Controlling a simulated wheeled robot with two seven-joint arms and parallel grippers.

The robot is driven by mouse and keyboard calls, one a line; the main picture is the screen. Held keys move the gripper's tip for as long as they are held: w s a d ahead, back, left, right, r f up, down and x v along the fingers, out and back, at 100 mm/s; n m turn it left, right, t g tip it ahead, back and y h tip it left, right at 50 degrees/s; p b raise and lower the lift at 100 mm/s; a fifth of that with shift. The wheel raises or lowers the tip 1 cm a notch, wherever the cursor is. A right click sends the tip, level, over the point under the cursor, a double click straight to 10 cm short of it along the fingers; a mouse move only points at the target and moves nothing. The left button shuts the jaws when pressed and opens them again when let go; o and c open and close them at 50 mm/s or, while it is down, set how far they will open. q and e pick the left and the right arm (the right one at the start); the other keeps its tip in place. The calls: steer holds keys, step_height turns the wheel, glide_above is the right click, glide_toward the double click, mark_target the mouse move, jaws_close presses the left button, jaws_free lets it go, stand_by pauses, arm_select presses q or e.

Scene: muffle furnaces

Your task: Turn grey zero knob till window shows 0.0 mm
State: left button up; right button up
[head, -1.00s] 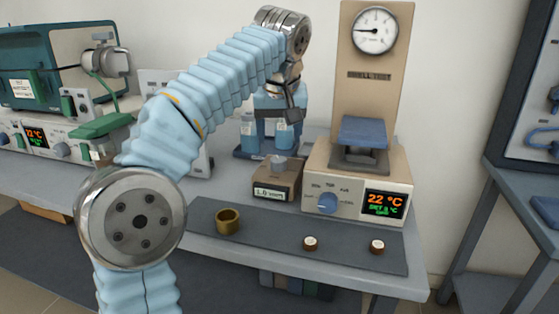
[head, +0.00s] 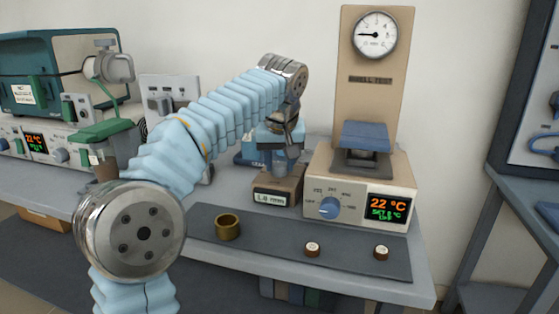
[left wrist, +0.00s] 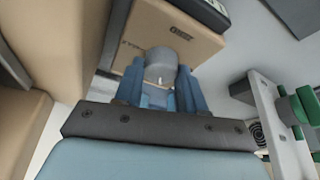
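The gauge box (head: 277,186) is a brown block with a small window (head: 271,198) on its front that appears to read 1.0 mm. My left gripper (head: 286,166) is low over the box top and hides the grey zero knob in the head view. In the left wrist view the grey knob (left wrist: 160,68) stands between the two blue fingers of my left gripper (left wrist: 160,88). The fingers flank the knob closely; I cannot tell whether they press on it. My right gripper is in neither view.
A swell test stand (head: 368,80) with a dial sits on a beige base with a blue knob (head: 330,208) and a 22 °C display (head: 388,207), right beside the gauge box. A brass ring (head: 228,226) and two small capped pieces lie on the dark mat (head: 268,248) in front.

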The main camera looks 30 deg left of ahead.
arm_select(q)
steer(key=c, duration=0.3)
steer(key=shift+c, duration=0.2)
steer(key=m+h+p, duration=0.1)
steer(key=m, duration=0.1)
steer(key=m+p, duration=0.2)
steer(key=shift+a+r+m+t+h, duration=0.2)
steer(key=shift+m+t+h, duration=0.1)
steer(key=shift+h, duration=0.1)
steer(key=m+h+p, duration=0.1)
steer(key=m+p, duration=0.1)
steer(key=m, duration=0.1)
steer(key=shift+m+p, duration=0.3)
steer(key=shift+f+m+h+p, duration=0.15)
steer(key=shift+m+h+p, duration=0.8)
steer(key=shift+m, duration=0.75)
steer(key=o, duration=1.1)
steer(key=shift+c, duration=0.2)
